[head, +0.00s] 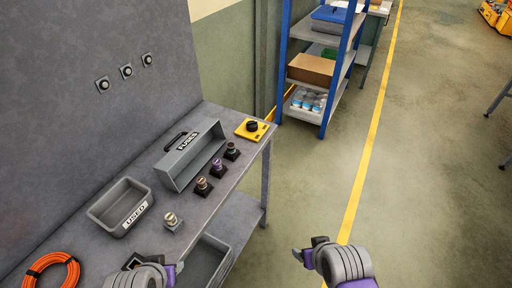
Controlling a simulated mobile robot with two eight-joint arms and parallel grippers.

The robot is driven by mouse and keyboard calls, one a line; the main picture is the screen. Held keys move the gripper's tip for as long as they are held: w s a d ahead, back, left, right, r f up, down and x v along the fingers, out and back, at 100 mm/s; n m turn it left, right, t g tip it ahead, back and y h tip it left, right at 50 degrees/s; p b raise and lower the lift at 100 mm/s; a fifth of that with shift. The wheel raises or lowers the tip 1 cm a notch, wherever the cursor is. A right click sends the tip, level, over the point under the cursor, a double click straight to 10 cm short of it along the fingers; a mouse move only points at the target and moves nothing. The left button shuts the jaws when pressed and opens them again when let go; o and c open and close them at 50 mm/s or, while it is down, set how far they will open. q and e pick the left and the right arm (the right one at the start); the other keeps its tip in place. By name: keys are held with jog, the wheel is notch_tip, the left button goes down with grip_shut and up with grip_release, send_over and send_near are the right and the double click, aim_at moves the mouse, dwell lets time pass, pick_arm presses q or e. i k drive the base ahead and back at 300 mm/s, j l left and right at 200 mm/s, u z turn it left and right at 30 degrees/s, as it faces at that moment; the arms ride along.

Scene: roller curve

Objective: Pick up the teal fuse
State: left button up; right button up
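A small fuse (232,147) with a dull greenish-teal top stands in a dark square holder on the grey workbench, at the far right end of a row of fuses. A purple fuse (218,163), a brownish fuse (202,183) and a pale fuse (171,217) stand nearer along the same bench edge. My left gripper (168,268) is at the bottom of the view, near the bench's front edge and well short of the teal fuse. My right gripper (306,251) is over the floor, right of the bench. Neither visibly holds anything; their finger gaps are unclear.
A grey bin labelled USED (106,222), an orange cable coil (30,278) and a yellow box with a black knob (251,130) are also on the bench.

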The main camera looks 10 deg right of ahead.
aim_at(231, 146)
jog(key=i+l, duration=0.45)
jog(key=i+l+u, duration=0.1)
jog(key=u, duration=0.25)
jog(key=i+l+u, duration=0.1)
jog(key=u, duration=0.25)
jog(key=l+u, duration=0.2)
jog(key=u, duration=0.8)
jog(key=i+l, duration=0.05)
